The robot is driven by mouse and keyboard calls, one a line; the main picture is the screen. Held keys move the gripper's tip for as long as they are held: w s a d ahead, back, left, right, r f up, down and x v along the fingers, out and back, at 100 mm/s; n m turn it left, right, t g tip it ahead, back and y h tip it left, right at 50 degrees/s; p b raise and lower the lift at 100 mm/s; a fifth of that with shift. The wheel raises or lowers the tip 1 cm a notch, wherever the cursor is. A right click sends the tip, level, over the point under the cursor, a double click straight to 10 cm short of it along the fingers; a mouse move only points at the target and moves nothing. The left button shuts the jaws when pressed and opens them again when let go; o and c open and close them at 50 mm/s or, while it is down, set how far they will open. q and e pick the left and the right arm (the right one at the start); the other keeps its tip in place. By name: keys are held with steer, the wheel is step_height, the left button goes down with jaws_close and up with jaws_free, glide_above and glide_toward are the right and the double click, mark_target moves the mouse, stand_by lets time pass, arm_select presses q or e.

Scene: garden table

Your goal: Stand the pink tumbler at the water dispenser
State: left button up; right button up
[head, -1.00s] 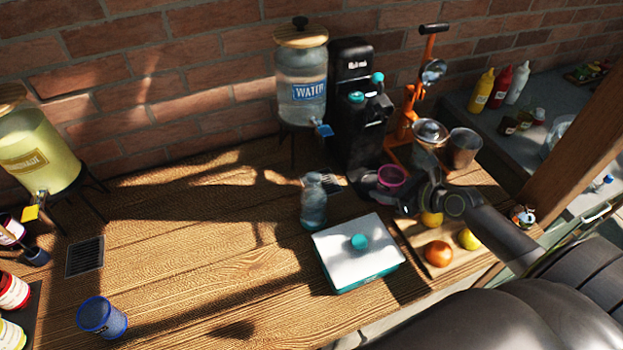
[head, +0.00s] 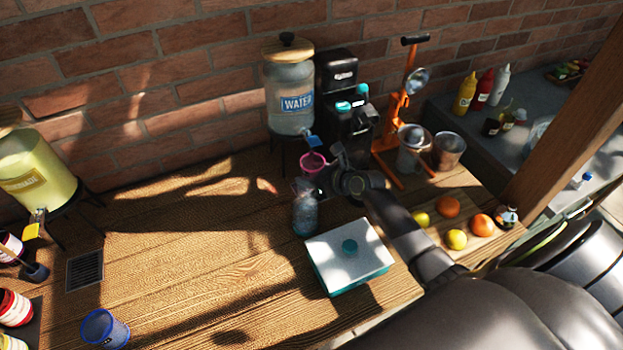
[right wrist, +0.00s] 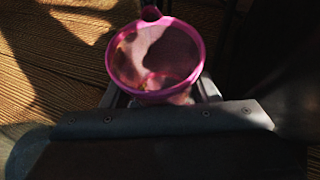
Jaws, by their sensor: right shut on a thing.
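The pink tumbler (head: 313,164) is held by my right gripper (head: 328,162), in front of the water dispenser (head: 291,92) and just below its blue tap (head: 313,140). The right wrist view shows the tumbler (right wrist: 155,55) upright, its open mouth toward the camera and its near side at the gripper. Whether its base touches the table is hidden. The dispenser is a clear jar with a wooden lid and a "WATER" label, on a dark stand. My left gripper is not in view.
A clear bottle (head: 305,210) stands close in front of the tumbler. A white-topped box (head: 348,254) with a teal knob is nearer. A black machine (head: 343,110) and orange press (head: 398,105) stand right of the dispenser.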

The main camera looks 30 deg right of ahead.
steer(key=shift+w+f, duration=0.1)
steer(key=shift+f, duration=1.65)
steer(key=o, duration=1)
steer(key=shift+f, duration=0.1)
steer(key=v, duration=1.2)
